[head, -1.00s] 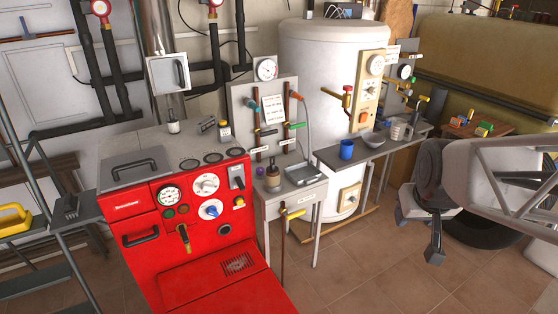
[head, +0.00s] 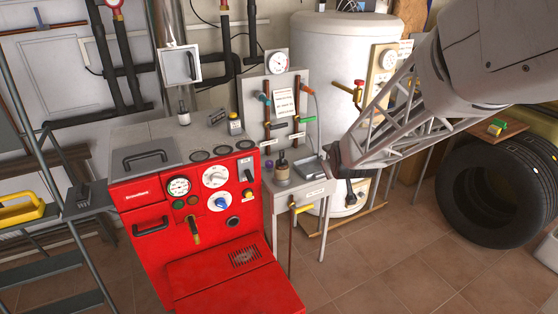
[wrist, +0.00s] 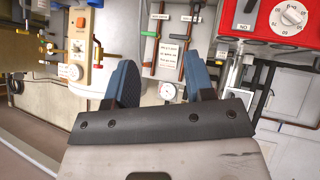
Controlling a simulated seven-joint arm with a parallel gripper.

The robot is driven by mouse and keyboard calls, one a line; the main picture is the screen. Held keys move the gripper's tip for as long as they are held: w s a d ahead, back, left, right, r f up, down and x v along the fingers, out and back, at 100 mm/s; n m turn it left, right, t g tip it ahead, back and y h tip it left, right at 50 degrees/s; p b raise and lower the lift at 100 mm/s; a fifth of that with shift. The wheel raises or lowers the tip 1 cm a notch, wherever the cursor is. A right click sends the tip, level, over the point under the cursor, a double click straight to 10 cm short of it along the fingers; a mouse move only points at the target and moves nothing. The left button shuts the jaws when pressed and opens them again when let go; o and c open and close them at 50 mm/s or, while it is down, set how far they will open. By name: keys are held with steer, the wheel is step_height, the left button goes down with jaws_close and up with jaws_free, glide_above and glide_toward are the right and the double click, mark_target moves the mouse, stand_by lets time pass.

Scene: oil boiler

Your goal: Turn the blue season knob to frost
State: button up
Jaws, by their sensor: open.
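In the wrist view the red panel and a white numbered dial (wrist: 289,18) show at the upper right, turned upside down; the blue knob is not visible there. My gripper (wrist: 161,82) is open and empty, its two blue-padded fingers apart. In the head view my arm reaches in from the upper right, its end well right of the knob and apart from the boiler.
A brass valve (head: 195,230) juts from the boiler's front below the knob. A ladder stands at left, tyres (head: 500,190) at right. The floor in front is open.

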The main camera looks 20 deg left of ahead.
steer(key=w+a+f+n+t+y, duration=0.1)
steer(key=w+a+f, duration=0.15)
steer(key=a, duration=0.25)
steer(key=w+a+f+n, duration=0.1)
steer(key=w+a+f, duration=0.1)
steer(key=a+f, duration=0.2)
steer(key=n+t+y, duration=0.2)
steer(key=n+y, duration=0.5)
steer(key=y, duration=0.1)
glide_toward(222, 206)
steer(key=shift+x, duration=1.1)
steer(key=shift+s+a+f, duration=0.1)
steer(key=shift+f, duration=0.05)
steer(key=shift+a, duration=0.1)
steer(key=shift+x, duration=3.85)
jaws_close()
